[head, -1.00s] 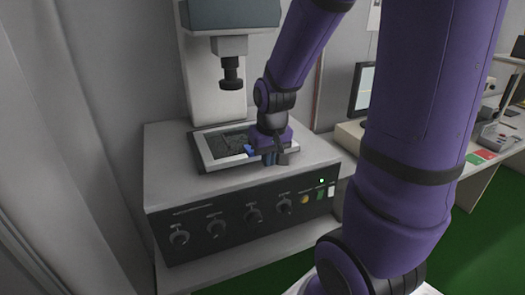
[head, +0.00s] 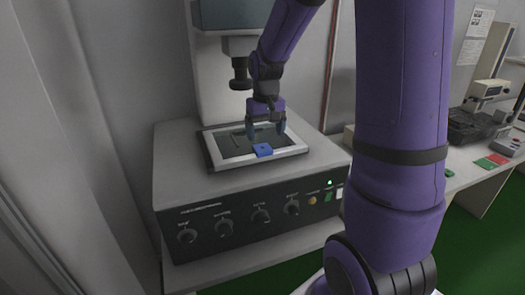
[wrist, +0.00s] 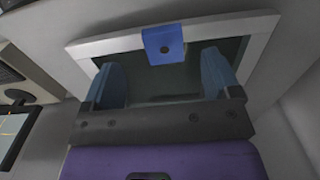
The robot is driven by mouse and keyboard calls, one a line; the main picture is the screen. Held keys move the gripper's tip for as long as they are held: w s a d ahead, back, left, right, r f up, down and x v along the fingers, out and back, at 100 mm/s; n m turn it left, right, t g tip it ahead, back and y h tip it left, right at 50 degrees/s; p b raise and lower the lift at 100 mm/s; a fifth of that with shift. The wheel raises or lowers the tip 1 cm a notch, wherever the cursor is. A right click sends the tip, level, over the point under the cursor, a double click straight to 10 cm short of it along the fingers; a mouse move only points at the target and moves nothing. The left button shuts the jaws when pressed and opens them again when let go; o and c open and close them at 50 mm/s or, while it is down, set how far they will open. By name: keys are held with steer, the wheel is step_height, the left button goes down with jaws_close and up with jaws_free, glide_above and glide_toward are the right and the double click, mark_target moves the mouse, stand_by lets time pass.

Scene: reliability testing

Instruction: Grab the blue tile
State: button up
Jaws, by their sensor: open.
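The blue tile (head: 263,150) is small, with a dark hole in its middle. It lies on the front edge of the white-framed tray (head: 219,164) on top of the grey machine. In the wrist view the tile (wrist: 163,45) sits beyond my fingertips, roughly centred between them, and touches neither. My gripper (head: 266,131) is open and empty, pointing down above the tray, a little behind the tile in the head view. In the wrist view both blue fingers of my gripper (wrist: 163,75) stand wide apart.
The machine's microscope-like head (head: 239,75) hangs behind and left of my gripper. The machine's front panel (head: 250,213) has several knobs and a lit green lamp. A side bench (head: 465,150) with equipment and red and green pieces stands at the right.

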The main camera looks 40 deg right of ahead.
mark_target(264, 149)
steer(key=shift+w+f, duration=0.2)
steer(key=shift+f, duration=1.3)
steer(key=shift+w+f, duration=0.15)
steer(key=shift+f, duration=1.3)
steer(key=c, duration=1)
